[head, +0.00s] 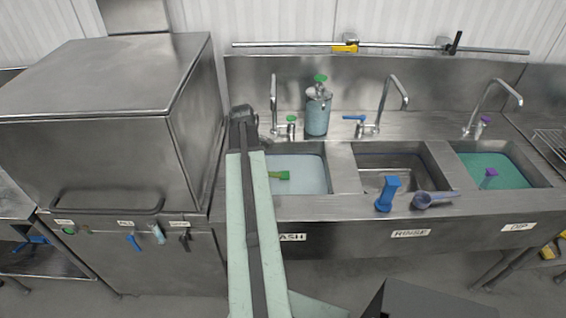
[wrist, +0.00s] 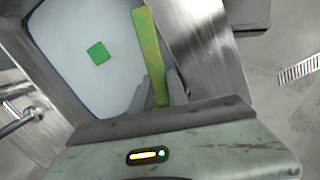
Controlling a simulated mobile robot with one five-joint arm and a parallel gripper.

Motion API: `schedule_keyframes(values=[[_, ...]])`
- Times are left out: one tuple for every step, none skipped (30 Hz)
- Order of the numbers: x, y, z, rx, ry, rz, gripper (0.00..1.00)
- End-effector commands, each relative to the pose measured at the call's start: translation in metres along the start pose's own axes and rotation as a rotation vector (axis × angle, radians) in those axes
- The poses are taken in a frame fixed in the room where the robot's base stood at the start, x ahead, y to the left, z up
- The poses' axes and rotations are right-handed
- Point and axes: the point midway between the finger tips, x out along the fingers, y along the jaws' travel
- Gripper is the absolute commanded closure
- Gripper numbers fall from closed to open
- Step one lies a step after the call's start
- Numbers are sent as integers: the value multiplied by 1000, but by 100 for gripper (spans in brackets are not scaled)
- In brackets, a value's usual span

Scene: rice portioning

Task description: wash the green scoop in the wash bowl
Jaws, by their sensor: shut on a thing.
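My gripper (wrist: 161,88) is shut on a long yellow-green handle, taken as the green scoop (wrist: 149,45), in the wrist view. The handle stretches away from the fingers along the edge of the wash bowl (wrist: 62,88); the scoop's cup is not clear. A small bright green block (wrist: 97,52) shows against the bowl's pale water, apart from the handle. In the head view, the wash bowl (head: 325,172) is the left basin, and a green piece (head: 279,175) shows in it beside my arm. My arm hides the gripper and the bowl's left part there.
The rinse basin (head: 393,160) and the dip basin (head: 540,178), with green liquid, lie to the right. Taps and a canister (head: 317,113) stand behind; a steel machine (head: 100,130) is left.

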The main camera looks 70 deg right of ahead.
Motion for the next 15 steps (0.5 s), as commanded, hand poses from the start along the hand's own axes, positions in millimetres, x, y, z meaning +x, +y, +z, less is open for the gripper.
schedule_keyframes(values=[[-4,13,16,-43,-54,7,100],[-6,19,26,-74,-90,11,100],[-8,26,40,-114,-138,21,100],[-10,31,50,-144,-173,30,100],[-13,35,60,-171,-206,38,100],[-15,40,71,-202,-245,49,100],[-17,44,78,-221,-269,58,100],[-19,46,84,-235,-288,64,100],[-20,49,89,-250,-306,71,100],[-21,50,92,-256,-316,74,100],[-21,51,93,-262,-322,76,100],[-21,52,94,-265,-325,77,100],[-21,52,94,-265,-326,77,100],[-20,52,94,-265,-325,77,100],[-19,52,94,-264,-325,77,100]])
